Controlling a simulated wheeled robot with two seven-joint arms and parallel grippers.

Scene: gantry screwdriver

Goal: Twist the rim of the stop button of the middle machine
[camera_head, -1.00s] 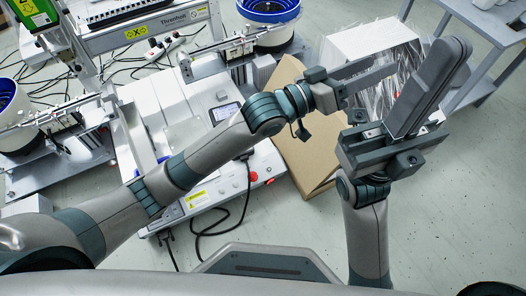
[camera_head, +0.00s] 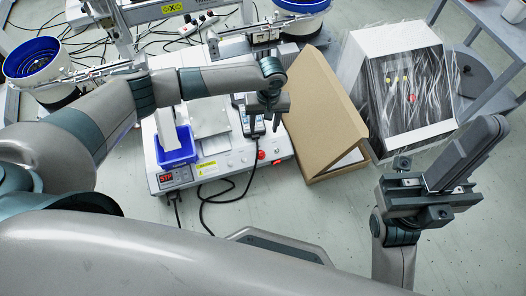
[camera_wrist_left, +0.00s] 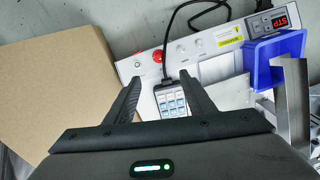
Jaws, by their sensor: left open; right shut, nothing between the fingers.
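The machine in front of me (camera_head: 236,163) has a round red stop button (camera_head: 261,155) on its near panel. It also shows in the left wrist view as a red button (camera_wrist_left: 158,56) just beyond the fingertips. My left gripper (camera_head: 264,118) hangs over the machine's right side, apart from the button. In the left wrist view my left gripper (camera_wrist_left: 161,80) is open, fingers either side of a keypad device (camera_wrist_left: 172,100) lying below. The button's rim is too small to make out. My right gripper (camera_head: 490,128) is shut and empty at the right, over the floor.
A blue tray (camera_head: 176,150) and a red "STP" display (camera_head: 166,178) are at the machine's left. A black cable (camera_head: 215,200) loops on the floor in front.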

